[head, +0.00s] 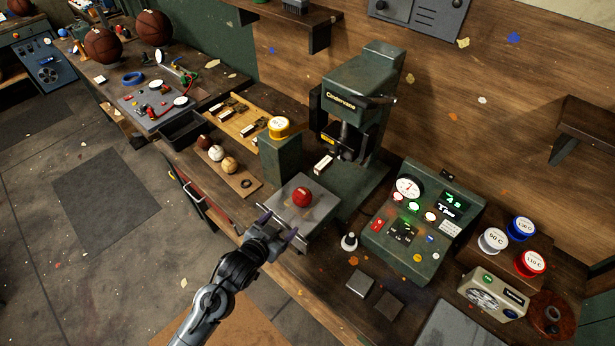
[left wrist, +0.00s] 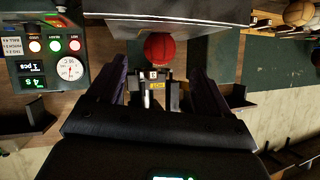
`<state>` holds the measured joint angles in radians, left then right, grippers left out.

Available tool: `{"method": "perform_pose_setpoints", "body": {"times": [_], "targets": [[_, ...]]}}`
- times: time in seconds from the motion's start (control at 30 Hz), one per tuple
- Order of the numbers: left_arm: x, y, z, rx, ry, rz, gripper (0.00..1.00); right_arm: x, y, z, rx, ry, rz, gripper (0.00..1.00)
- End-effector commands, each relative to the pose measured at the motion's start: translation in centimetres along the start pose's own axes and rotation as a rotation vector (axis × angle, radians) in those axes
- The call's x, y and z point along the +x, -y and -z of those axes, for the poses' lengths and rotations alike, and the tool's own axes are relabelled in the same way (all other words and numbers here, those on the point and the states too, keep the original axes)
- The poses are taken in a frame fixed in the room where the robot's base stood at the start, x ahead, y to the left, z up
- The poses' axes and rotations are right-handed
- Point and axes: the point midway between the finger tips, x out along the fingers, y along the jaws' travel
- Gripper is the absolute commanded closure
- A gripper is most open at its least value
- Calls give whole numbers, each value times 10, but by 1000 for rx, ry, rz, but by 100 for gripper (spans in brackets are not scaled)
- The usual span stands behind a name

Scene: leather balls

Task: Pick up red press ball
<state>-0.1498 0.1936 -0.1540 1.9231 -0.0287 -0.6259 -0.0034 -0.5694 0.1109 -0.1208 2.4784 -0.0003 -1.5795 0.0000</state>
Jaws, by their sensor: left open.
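The red press ball (head: 302,197) sits on a grey metal plate (head: 283,209) in front of the green press (head: 355,105). In the left wrist view the red ball (left wrist: 160,47) shows beyond the fingers, near the middle of the top. My left gripper (head: 277,228) is open and empty, just in front of the plate and short of the ball. In the left wrist view its two dark fingers (left wrist: 160,80) stand apart, with the ball between their lines but farther off. My right gripper is not in view.
A green control box (head: 425,215) with gauge and lights stands right of the press. A board with several small balls (head: 230,165) lies left of the plate. A small bottle (head: 349,242) stands right of the gripper.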

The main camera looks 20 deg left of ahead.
Motion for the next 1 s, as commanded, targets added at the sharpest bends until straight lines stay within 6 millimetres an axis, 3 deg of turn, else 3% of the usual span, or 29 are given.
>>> {"method": "perform_pose_setpoints", "body": {"times": [0.03, 0.3, 0.6, 1.0], "targets": [[8, 0, -2, 4, -14, 3, 21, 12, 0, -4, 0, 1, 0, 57], [24, 7, 14, 13, -62, 17, 21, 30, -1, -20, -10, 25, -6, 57], [63, 8, 20, 12, -65, 18, 21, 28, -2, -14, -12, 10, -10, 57], [90, 9, 23, 12, -65, 17, 21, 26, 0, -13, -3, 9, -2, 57]]}}
